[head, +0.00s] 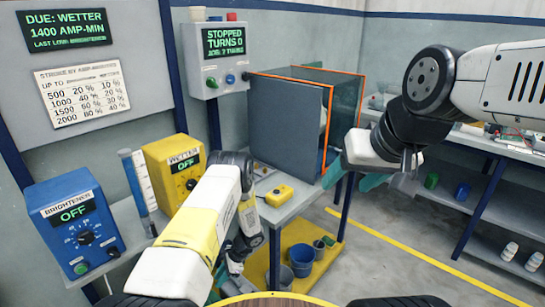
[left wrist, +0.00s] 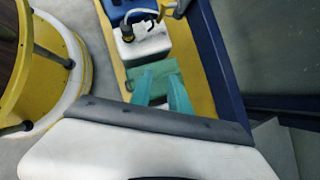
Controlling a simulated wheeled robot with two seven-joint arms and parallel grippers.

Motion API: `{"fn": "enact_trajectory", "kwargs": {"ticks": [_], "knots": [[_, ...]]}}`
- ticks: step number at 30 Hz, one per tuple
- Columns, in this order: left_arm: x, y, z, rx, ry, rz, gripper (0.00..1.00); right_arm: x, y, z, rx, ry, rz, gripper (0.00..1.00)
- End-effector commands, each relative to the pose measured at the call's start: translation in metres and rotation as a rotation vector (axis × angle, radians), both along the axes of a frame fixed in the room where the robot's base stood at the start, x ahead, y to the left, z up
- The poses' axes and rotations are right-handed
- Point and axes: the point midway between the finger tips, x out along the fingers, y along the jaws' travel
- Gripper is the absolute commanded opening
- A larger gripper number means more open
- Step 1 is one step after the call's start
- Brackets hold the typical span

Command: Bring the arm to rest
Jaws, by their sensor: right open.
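My left arm comes in from the bottom left in the head view, with its white and yellow link rising past the dosing units and its far part bent downward. Its fingers are hidden there. In the left wrist view the teal fingers of my left gripper (left wrist: 164,92) point at a green box-like thing (left wrist: 160,70) beside a white jug (left wrist: 145,42). Whether they touch or hold anything is unclear. My right arm reaches in from the right in the head view. My right gripper (head: 354,177) is open, its teal fingers apart, in front of the grey cabinet's right edge.
A blue brightener box (head: 75,230) and a yellow wetter box (head: 172,168) both read OFF. A yellow button box (head: 280,194) lies on the bench near the grey cabinet (head: 284,125). The wall panel (head: 220,58) reads STOPPED. Blue buckets (head: 301,258) stand below. Floor on the right is clear.

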Motion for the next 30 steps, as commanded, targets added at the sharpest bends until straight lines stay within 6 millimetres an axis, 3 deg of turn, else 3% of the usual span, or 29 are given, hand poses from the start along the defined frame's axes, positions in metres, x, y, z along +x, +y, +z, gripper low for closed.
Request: {"fn": "enact_trajectory", "kwargs": {"ticks": [8, 11, 17, 23, 30], "knots": [[0.028, -0.003, 0.074, -0.037, -0.088, 0.113, 0.22, 0.0, 0.0, 0.0, 0.0, 0.0, 0.0, 0.6], [0.039, -0.005, 0.114, -0.061, -0.136, 0.172, 0.22, 0.0, 0.0, 0.0, 0.0, 0.0, 0.0, 0.6], [0.05, -0.008, 0.224, -0.139, -0.26, 0.334, 0.22, 0.0, 0.0, 0.0, 0.0, 0.0, 0.0, 0.6], [0.037, -0.012, 0.33, -0.237, -0.381, 0.494, 0.22, 0.0, 0.0, 0.0, 0.0, 0.0, 0.0, 0.6], [-0.007, -0.018, 0.441, -0.374, -0.512, 0.67, 0.22, 0.0, 0.0, 0.0, 0.0, 0.0, 0.0, 0.6]]}}
